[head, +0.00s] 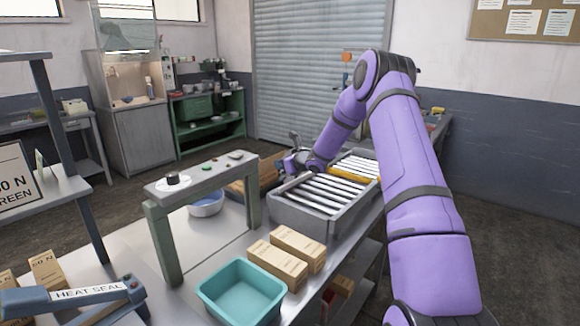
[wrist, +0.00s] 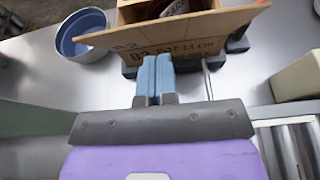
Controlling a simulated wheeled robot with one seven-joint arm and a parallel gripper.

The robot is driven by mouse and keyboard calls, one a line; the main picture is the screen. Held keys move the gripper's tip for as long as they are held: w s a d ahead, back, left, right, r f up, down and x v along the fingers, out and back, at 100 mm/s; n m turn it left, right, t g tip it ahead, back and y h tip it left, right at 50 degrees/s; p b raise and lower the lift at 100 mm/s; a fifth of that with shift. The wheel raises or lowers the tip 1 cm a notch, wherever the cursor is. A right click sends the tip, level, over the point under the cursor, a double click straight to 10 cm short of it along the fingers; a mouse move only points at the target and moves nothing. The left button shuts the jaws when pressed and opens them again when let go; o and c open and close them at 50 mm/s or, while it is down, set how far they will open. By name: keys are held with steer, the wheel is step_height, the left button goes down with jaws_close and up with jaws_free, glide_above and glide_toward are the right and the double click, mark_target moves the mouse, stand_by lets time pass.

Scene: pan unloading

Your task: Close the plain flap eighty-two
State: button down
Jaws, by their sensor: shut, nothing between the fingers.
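An open cardboard box (wrist: 190,58) stands just ahead of my gripper in the wrist view. Its front wall carries printing that looks like "82" and "POT 14 cm". A plain brown flap (wrist: 222,22) sticks outward along the box's near top edge. My gripper (wrist: 157,58) is shut and empty, its blue fingertips at the near flap and front wall; I cannot tell whether they touch. Something dark red and a white piece show inside the box, cut off by the frame. In the head view the box (head: 256,183) is mostly hidden behind the conveyor and bench frame.
A blue-rimmed bowl (wrist: 82,32) stands left of the box. A roller conveyor (head: 318,192) lies to the right. A grey bench frame (head: 200,175) spans the table in front. A teal bin (head: 240,292) and cardboard boxes (head: 290,252) stand nearer. Dark supports flank the box.

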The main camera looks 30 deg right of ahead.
steer(key=shift+w+a+r, duration=0.25)
steer(key=shift+w+r, duration=0.1)
steer(key=shift+w, duration=0.25)
steer(key=shift+w+a+r, duration=0.2)
steer(key=shift+w+r, duration=0.15)
steer(key=shift+w, duration=0.2)
